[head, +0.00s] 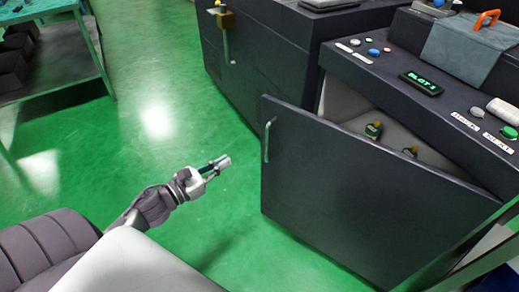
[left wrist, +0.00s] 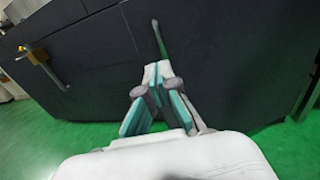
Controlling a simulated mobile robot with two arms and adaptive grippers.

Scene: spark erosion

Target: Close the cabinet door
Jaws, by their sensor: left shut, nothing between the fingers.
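The cabinet door (head: 345,205) is a dark panel standing partly open, swung out from the dark cabinet (head: 390,90). Its pale vertical handle (head: 267,139) is near the door's left edge. The handle also shows in the left wrist view (left wrist: 158,38), beyond the fingertips. My left gripper (head: 226,161) is shut and empty, in front of and to the left of the door, apart from it. In the left wrist view its fingers (left wrist: 157,72) meet at the tips and point toward the handle. My right gripper is not in view.
Green-capped bottles (head: 373,130) stand inside the cabinet. On its top are buttons, a display reading SLOT 3 (head: 421,84), and a grey cloth (head: 470,48) with an orange handle. Another dark cabinet (head: 265,50) with a padlock (head: 225,19) stands behind. A shelf (head: 60,60) is at left; green floor between is clear.

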